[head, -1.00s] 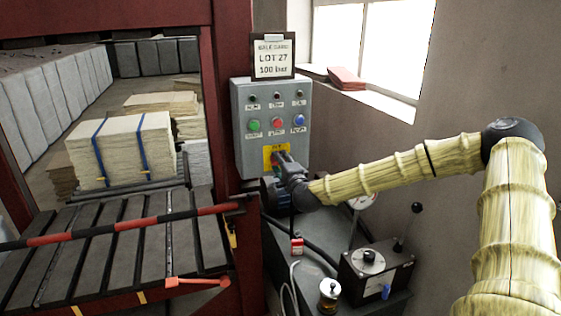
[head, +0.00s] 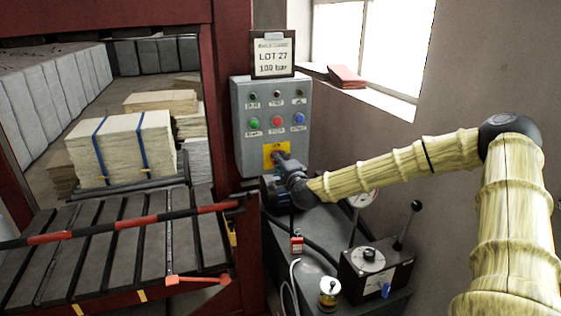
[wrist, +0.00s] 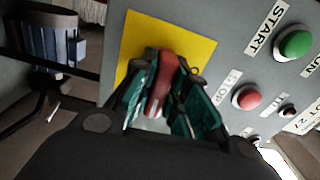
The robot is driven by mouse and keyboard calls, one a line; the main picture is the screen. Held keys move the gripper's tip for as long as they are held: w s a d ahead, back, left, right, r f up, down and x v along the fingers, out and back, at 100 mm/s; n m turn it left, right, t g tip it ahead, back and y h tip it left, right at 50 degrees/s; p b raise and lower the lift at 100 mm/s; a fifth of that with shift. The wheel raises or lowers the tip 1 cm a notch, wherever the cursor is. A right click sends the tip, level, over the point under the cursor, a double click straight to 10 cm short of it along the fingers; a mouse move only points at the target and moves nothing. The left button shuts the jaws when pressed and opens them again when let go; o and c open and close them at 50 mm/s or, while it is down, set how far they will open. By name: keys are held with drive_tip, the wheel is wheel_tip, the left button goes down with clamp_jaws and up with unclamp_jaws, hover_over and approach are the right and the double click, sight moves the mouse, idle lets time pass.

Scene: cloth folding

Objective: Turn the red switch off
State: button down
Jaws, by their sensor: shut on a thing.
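The red switch (wrist: 160,82) is a red handle on a yellow plate (wrist: 203,47), low on the grey control box. In the wrist view, my gripper (wrist: 170,98) has its two teal fingers on either side of the red handle and is shut on it. In the head view, my gripper (head: 281,164) reaches the yellow plate (head: 268,151) from the lower right and covers most of the switch. The on or off marks of the switch cannot be read.
The control box (head: 243,120) has green, red and blue buttons above the switch. A black lever (head: 408,225) stands at the lower right. A red press frame (head: 233,50) is close on the left.

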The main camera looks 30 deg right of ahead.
drive_tip(key=shift+n, duration=0.3)
drive_tip(key=n, duration=0.3)
drive_tip(key=shift+n, duration=0.4)
drive_tip(key=n+b, duration=0.1)
drive_tip(key=n, duration=0.3)
drive_tip(key=shift+f+n, duration=0.15)
drive_tip(key=shift+n, duration=0.15)
drive_tip(key=n+b, duration=0.1)
drive_tip(key=n, duration=0.3)
drive_tip(key=shift+b, duration=0.3)
drive_tip(key=n+b, duration=0.1)
drive_tip(key=n, duration=0.3)
drive_tip(key=shift+s+f+b, duration=0.1)
drive_tip(key=shift+b, duration=0.3)
drive_tip(key=shift+n, duration=0.4)
drive_tip(key=c, duration=1.4)
unclamp_jaws()
